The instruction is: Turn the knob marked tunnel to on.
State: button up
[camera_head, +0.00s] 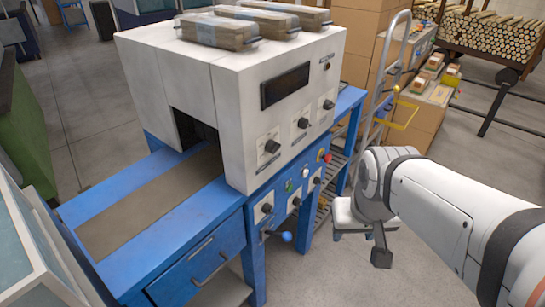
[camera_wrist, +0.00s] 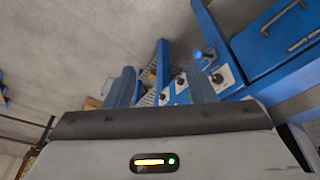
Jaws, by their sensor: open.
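A white tunnel machine (camera_head: 225,75) stands on a blue bench (camera_head: 215,225). Its front carries black knobs on white plates: a left one (camera_head: 271,146), a middle one (camera_head: 303,123) and a right one (camera_head: 328,104). More dark knobs sit on the blue panel below, with a left one (camera_head: 266,208) and a right one (camera_head: 317,180). The lettering is too small to read, so I cannot tell which is marked tunnel. My gripper (camera_wrist: 163,85) is open and empty, fingers apart. In the head view it hangs right of the bench, clear of the knobs. A knob (camera_wrist: 217,77) shows beyond its right finger.
A blue ball-ended lever (camera_head: 286,237) projects below the panel. Wrapped packs (camera_head: 218,30) lie on top. A ladder-like hand truck (camera_head: 392,60) and cartons (camera_head: 418,115) stand behind my arm. Floor is clear at lower right.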

jog(key=shift+o, duration=0.2)
jog(key=w+d+f+n+t+h+b, duration=0.1)
jog(key=w+d+f+t+b, duration=0.2)
jog(key=w+f, duration=0.3)
jog(key=w+b, duration=0.1)
jog(key=w, duration=0.3)
jog(key=shift+d+f+n, duration=0.25)
jog(key=shift+f+n, duration=0.15)
jog(key=w+a+f+n+t+y+b, duration=0.1)
jog(key=w+f+n+t+y+b, duration=0.1)
jog(key=w+f+n+t+b, duration=0.45)
jog(key=n+g+y+b, duration=0.1)
jog(key=n+y+b, duration=0.5)
jog(key=y, duration=0.7)
send_near(272, 211)
jog(key=shift+w+a+f+m+b, duration=0.2)
jog(key=shift+w+a+m+b, duration=0.15)
jog(key=shift+w+a, duration=0.4)
jog(key=shift+w+a+r+g, duration=0.1)
jog(key=shift+w+a+g, duration=0.05)
jog(key=shift+a+g, duration=0.1)
jog(key=x, duration=0.7)
jog(key=shift+r, duration=0.1)
jog(key=shift+d, duration=0.1)
